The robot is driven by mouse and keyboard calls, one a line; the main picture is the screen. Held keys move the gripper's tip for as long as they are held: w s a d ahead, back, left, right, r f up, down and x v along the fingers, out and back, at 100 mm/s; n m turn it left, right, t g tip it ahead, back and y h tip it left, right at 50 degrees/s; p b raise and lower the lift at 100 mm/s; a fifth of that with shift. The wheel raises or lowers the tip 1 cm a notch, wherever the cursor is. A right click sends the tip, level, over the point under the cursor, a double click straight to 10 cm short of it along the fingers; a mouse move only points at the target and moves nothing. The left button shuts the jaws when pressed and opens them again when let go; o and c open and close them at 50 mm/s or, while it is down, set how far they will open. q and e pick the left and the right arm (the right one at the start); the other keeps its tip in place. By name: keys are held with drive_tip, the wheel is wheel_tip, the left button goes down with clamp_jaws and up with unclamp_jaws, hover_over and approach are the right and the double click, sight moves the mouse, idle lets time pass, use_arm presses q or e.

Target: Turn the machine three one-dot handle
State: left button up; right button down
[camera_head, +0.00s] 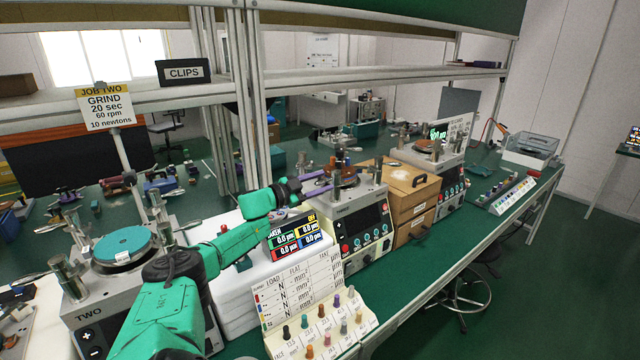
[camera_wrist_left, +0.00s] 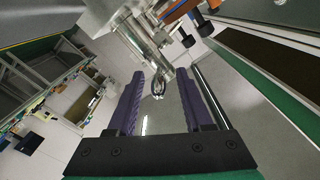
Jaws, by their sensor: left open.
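Machine three (camera_head: 352,222) is a pale lapping machine with a dark screen and coloured knobs on its front. On its top stand an orange-brown piece (camera_head: 343,163) and metal posts. My left gripper (camera_head: 320,183), with purple fingers, is at the top left of this machine. In the left wrist view my left gripper (camera_wrist_left: 160,76) is open, with nothing clamped. A shiny metal post (camera_wrist_left: 145,45) with a small clip-like end reaches toward the gap between the fingertips. The dots on the handles are too small to tell. My right gripper is not in view.
Machine two (camera_head: 82,310) with a teal disc stands at left. A white block (camera_head: 235,290) and a small display (camera_head: 295,238) lie under my left arm. A rack of coloured pegs (camera_head: 325,330) is in front. Wooden drawers (camera_head: 408,195) stand right of machine three.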

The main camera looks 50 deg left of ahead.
use_arm(q)
drive_tip(key=shift+s, duration=0.1)
drive_tip(key=s, duration=0.2)
drive_tip(key=shift+s+a, duration=0.15)
drive_tip(key=shift+s, duration=0.15)
drive_tip(key=shift+s+a+p, duration=0.15)
drive_tip(key=shift+s+p, duration=1.05)
drive_tip(key=shift+s, duration=0.6)
drive_tip(key=shift+s+a, duration=0.15)
drive_tip(key=shift+s, duration=0.45)
